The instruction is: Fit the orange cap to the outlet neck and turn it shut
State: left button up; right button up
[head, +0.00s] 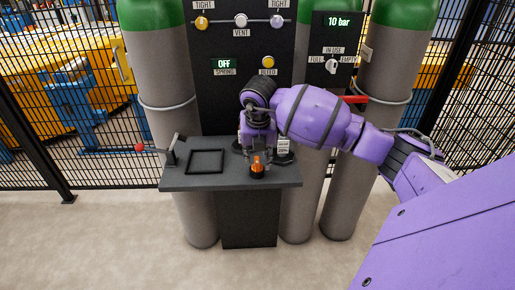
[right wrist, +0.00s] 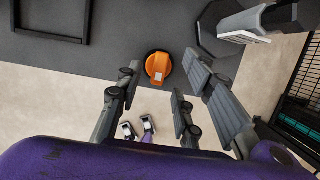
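The orange cap (head: 257,164) stands on a dark round base at the front of the grey shelf, right of its middle. In the right wrist view the orange cap (right wrist: 158,66) has a raised grip bar with a small pale mark and a dark ring around it. My right gripper (head: 257,151) points down just above and behind it. Its fingers are spread, with the cap showing between and beyond them, and it holds nothing. I cannot make out the outlet neck for certain; the arm and gripper hide part of the shelf. My left gripper is not in view.
A dark square frame (head: 206,161) lies on the shelf (head: 225,180) at the left, with a red-knobbed lever (head: 141,147) at the shelf's left edge. A white-tagged fitting (head: 283,147) stands close right of my gripper. Grey gas cylinders (head: 165,75) flank the black panel.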

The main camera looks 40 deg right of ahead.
jog(key=shift+x, duration=1.45)
jog(key=shift+c, duration=0.3)
grip_shut()
jog(key=c, duration=0.6)
grip_release()
grip_shut()
jog(key=shift+r+p, duration=0.3)
jog(key=shift+r, duration=0.45)
